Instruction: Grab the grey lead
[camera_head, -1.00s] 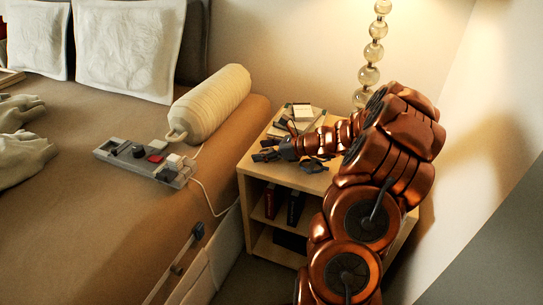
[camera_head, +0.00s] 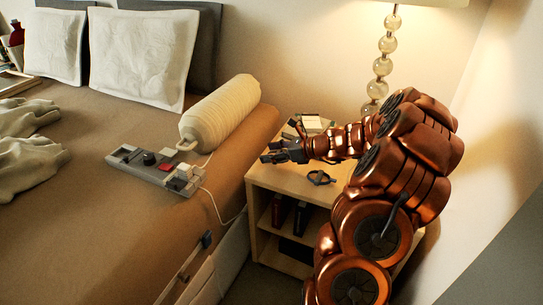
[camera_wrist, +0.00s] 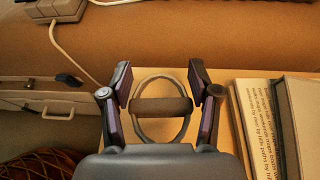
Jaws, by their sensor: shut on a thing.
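My gripper (camera_wrist: 161,105) is shut on the grey lead (camera_wrist: 146,82), which looks like an oval loop with a dark brownish band across its middle. The band sits between the two fingers. In the head view my gripper (camera_head: 277,153) is above the bed-side edge of the nightstand, and the lead is hard to make out there. Another small dark looped thing (camera_head: 320,178) lies on the nightstand below my wrist.
The nightstand (camera_head: 290,180) holds books (camera_wrist: 255,130) beside the gripper and a lamp (camera_head: 383,66) behind. The bed is left, with a grey power strip (camera_head: 150,165), its white cord (camera_head: 213,203) and a cream bolster (camera_head: 222,112). A wall stands right.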

